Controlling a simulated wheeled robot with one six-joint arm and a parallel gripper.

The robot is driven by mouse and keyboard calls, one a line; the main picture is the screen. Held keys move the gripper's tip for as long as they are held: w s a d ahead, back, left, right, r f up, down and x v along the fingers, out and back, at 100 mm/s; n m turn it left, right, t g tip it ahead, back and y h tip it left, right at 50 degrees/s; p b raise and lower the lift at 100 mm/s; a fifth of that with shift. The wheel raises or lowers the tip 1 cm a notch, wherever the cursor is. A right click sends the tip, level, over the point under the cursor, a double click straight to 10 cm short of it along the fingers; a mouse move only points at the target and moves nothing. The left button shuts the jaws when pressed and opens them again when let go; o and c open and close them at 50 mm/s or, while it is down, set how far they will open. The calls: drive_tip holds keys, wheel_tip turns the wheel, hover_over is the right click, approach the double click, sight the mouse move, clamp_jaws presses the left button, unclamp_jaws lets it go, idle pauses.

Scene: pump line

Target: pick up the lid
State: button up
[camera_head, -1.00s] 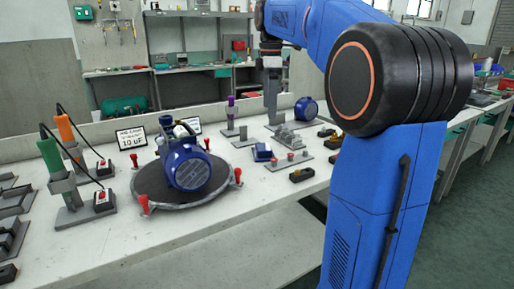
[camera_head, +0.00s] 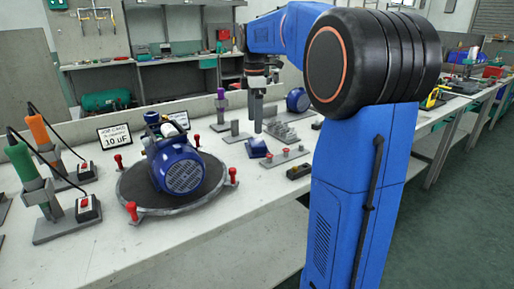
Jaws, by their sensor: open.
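A small blue part (camera_head: 257,148), which looks like the lid, lies on the white workbench (camera_head: 240,226) right of the turntable. My gripper (camera_head: 257,129) points straight down, with its fingertips just above or behind the blue part in this view. The gap between the fingers is too small to make out, and I see nothing held in them. I cannot tell whether the fingertips touch the lid. A blue pump motor (camera_head: 180,171) sits on the round dark turntable (camera_head: 134,190).
Red-topped clamps (camera_head: 132,211) ring the turntable. A grey fixture with red knobs (camera_head: 287,156) and a black-and-yellow part (camera_head: 298,172) are to the right of the lid. Green and orange tools (camera_head: 20,160) stand at left. The front bench strip is clear.

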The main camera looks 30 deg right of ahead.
sight(255, 142)
drive_tip(key=shift+s+f, duration=0.2)
drive_tip(key=shift+f, duration=3.55)
drive_tip(key=c, duration=1.1)
drive_tip(key=shift+c, duration=0.2)
drive_tip(key=shift+r, duration=0.15)
